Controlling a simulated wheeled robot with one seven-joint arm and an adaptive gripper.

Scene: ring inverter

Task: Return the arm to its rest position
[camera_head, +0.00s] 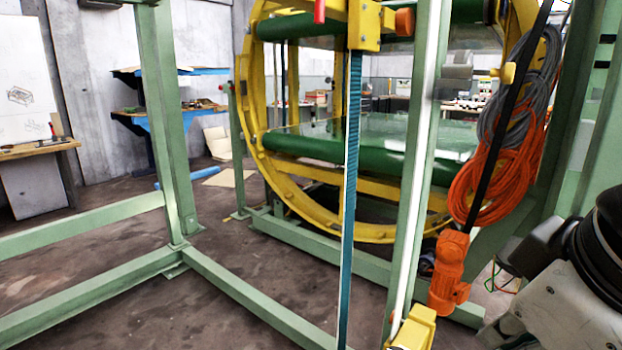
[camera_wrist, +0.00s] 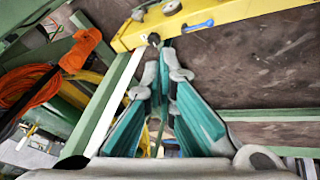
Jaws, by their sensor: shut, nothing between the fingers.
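My arm (camera_head: 565,290) shows at the lower right edge of the head view, as grey and black links beside the green frame. My gripper (camera_wrist: 164,62) is in the middle of the wrist view. Its two teal-padded fingers come together at the tips, shut with nothing held. The tips appear close to the yellow beam (camera_wrist: 215,18); I cannot tell whether they touch it. The gripper itself is not seen in the head view.
A green post (camera_head: 418,140) with a white strip stands close to my arm. An orange motor (camera_head: 449,272) and orange cable coils (camera_head: 497,160) hang there. The yellow ring (camera_head: 262,135) stands behind. Open floor (camera_head: 150,305) lies between the green beams at left.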

